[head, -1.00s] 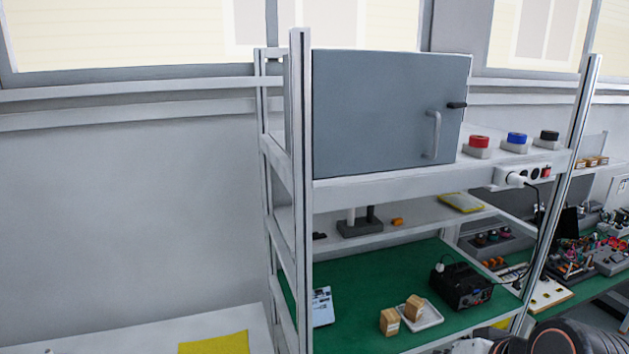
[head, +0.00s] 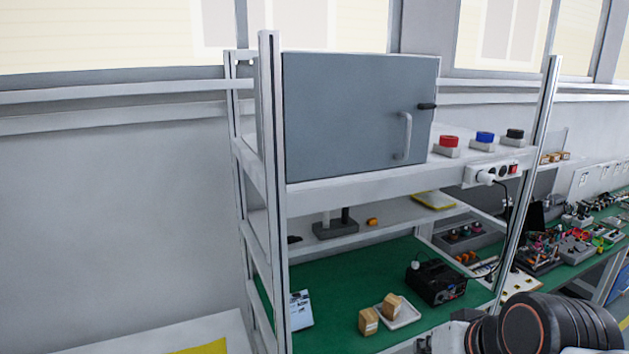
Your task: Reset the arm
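My arm (head: 550,325) shows at the bottom right of the head view, a dark rounded link with an orange ring. It is in front of the lower right part of the shelf rack. My gripper is not clearly visible, so I cannot tell its state or whether it holds anything.
A rack with a grey closed cabinet (head: 350,115) on top stands ahead. Red (head: 449,141), blue (head: 485,138) and black (head: 515,134) buttons sit beside it. The green shelf (head: 365,265) holds boxes (head: 369,321) and a black device (head: 435,282). A cluttered bench (head: 590,250) is at right.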

